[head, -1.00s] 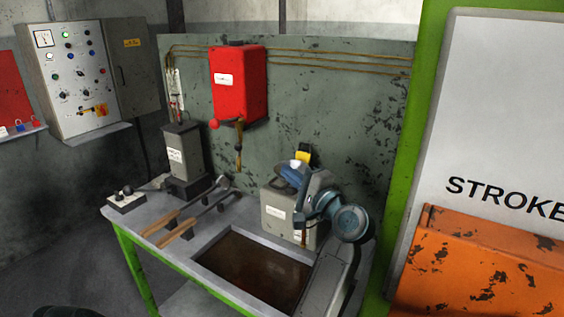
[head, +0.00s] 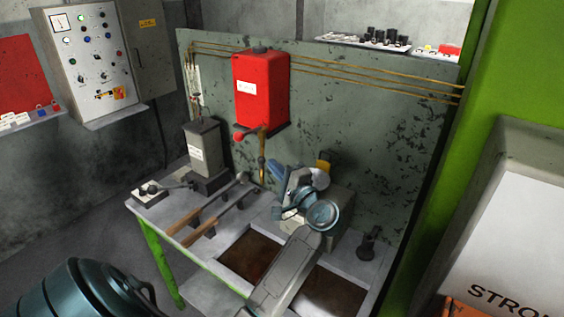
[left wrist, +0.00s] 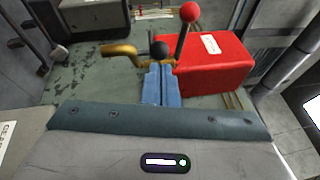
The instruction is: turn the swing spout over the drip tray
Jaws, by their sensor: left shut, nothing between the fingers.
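The red tank (head: 260,90) hangs on the grey-green back panel, with the brass swing spout (head: 262,162) hanging under it. My left gripper (head: 277,173) is shut and empty, just right of the spout in the head view. Its blue fingers (left wrist: 158,72) reach up to the spout in the wrist view; I cannot tell whether they touch. The brown drip tray (head: 250,256) is sunk in the bench, partly hidden by my left arm. My right gripper is not in view.
A red ball lever (left wrist: 189,14) stands close to the fingers. A grey box (head: 335,208) stands behind my wrist. A small dark fitting (head: 370,242) stands at the right.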

